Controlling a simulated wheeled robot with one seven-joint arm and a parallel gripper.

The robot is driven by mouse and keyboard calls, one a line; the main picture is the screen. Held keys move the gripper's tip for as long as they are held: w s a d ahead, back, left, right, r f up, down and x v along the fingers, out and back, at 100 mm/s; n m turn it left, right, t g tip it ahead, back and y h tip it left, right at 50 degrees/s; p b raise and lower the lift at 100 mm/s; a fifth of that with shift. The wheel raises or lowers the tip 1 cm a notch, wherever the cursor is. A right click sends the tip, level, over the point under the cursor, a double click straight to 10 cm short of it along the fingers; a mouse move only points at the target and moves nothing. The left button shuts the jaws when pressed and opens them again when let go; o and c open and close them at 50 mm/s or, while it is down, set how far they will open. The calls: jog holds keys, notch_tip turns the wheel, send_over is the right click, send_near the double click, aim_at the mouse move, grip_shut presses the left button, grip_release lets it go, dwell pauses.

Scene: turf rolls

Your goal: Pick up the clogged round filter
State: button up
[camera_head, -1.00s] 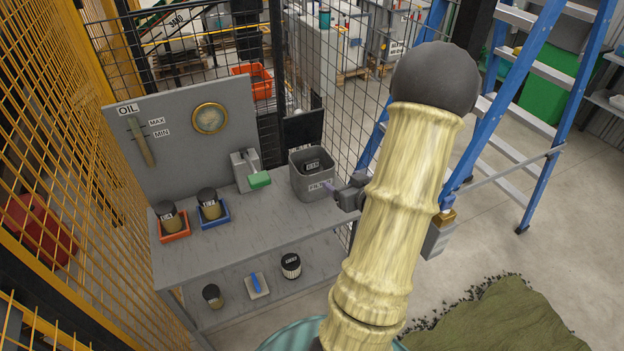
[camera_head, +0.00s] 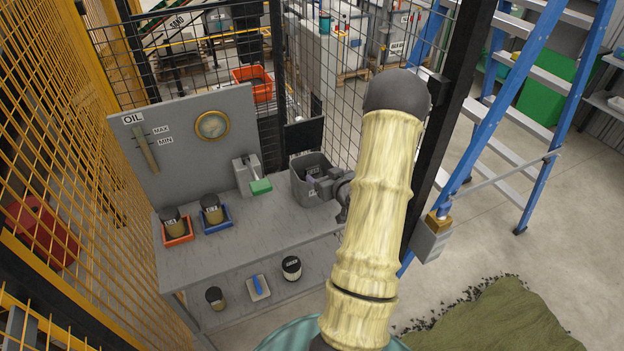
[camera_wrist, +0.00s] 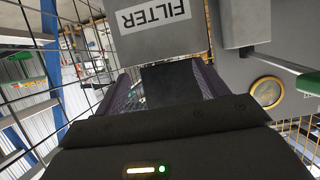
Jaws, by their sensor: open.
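The grey container labelled FILTER (camera_head: 305,192) stands at the right end of the bench top, open at the top with a black panel (camera_head: 303,135) behind it. Something dark with a pale label sits inside it, mostly hidden; I cannot tell whether it is the clogged round filter. The filter inside does not show there.
Dark-topped canisters sit in an orange tray (camera_head: 178,240) and a blue tray (camera_head: 225,225). A green-handled lever (camera_head: 260,186) stands left of the container. The lower shelf holds two canisters and a blue-handled tool (camera_head: 258,285). Wire mesh and a black post (camera_head: 440,150) are close behind.

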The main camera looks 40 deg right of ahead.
aim_at(313, 168)
jog(key=shift+w+d+f, duration=0.1)
jog(key=shift+w+f, duration=0.1)
jog(key=shift+w, duration=0.25)
jog(key=shift+w+p, duration=0.5)
jog(key=p+x, duration=0.1)
jog(key=x, duration=0.2)
jog(key=shift+w+p, duration=0.2)
jog(key=shift+p, duration=0.2)
jog(key=shift+w+f, duration=0.3)
jog(key=shift+w, duration=0.2)
jog(key=shift+s+r, duration=0.1)
jog(key=shift+s, duration=0.1)
jog(key=shift+c, duration=0.4)
